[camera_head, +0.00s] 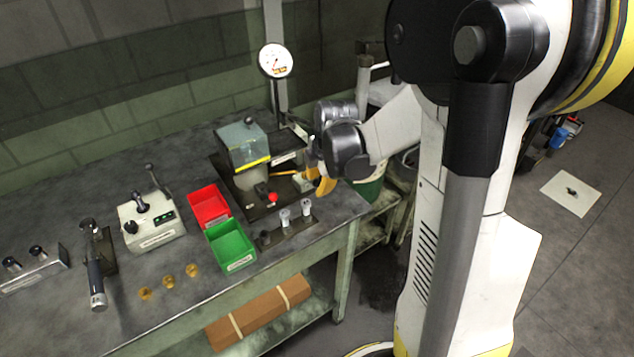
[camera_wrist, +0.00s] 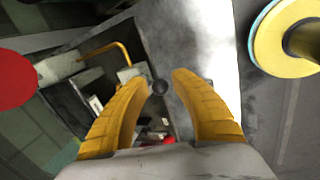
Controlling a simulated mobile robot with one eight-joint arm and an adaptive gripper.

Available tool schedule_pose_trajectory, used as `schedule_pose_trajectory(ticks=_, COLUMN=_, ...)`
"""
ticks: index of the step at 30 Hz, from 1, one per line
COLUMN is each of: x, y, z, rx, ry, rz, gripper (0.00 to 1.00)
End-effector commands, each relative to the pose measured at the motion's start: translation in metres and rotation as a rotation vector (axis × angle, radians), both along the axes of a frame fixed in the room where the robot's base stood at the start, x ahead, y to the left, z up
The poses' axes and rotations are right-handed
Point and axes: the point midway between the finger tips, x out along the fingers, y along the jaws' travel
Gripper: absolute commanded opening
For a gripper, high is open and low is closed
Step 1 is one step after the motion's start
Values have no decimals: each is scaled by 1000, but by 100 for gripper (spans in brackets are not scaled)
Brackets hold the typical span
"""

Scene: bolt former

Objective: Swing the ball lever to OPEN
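A small dark ball (camera_wrist: 159,87) shows in the wrist view, between my yellow fingertips with a gap on both sides. I cannot tell its depth or how its lever runs. In the head view, my gripper (camera_head: 319,179) is at the right side of the bolt former (camera_head: 243,146), above the bench's right end. In the wrist view my gripper (camera_wrist: 160,78) is open, with no contact visible. The ball between the fingers is not clear in the head view. A yellow rod (camera_head: 285,172) reaches from the machine toward the fingers. No OPEN marking is readable.
A red bin (camera_head: 208,204) and a green bin (camera_head: 231,246) stand left of the machine. A control box (camera_head: 151,222) with levers is further left. A round gauge (camera_head: 275,61) rises behind. A red button (camera_head: 272,198) and small upright pegs (camera_head: 284,217) are in front.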

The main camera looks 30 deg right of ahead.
Motion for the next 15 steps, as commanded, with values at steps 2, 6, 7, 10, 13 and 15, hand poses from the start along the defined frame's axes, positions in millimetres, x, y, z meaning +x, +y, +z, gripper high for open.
schedule_pose_trajectory(ticks=2, x=0, y=0, z=0, rx=0, ry=0, rz=0, gripper=29)
schedule_pose_trajectory(ticks=6, x=0, y=0, z=2, rx=0, ry=0, rz=0, gripper=29)
schedule_pose_trajectory(ticks=7, x=-1, y=0, z=3, rx=0, ry=0, rz=0, gripper=29)
schedule_pose_trajectory(ticks=10, x=-4, y=1, z=13, rx=0, ry=0, rz=-1, gripper=29)
schedule_pose_trajectory(ticks=13, x=-11, y=1, z=31, rx=0, ry=0, rz=-1, gripper=29)
schedule_pose_trajectory(ticks=15, x=-16, y=2, z=46, rx=1, ry=0, rz=-2, gripper=29)
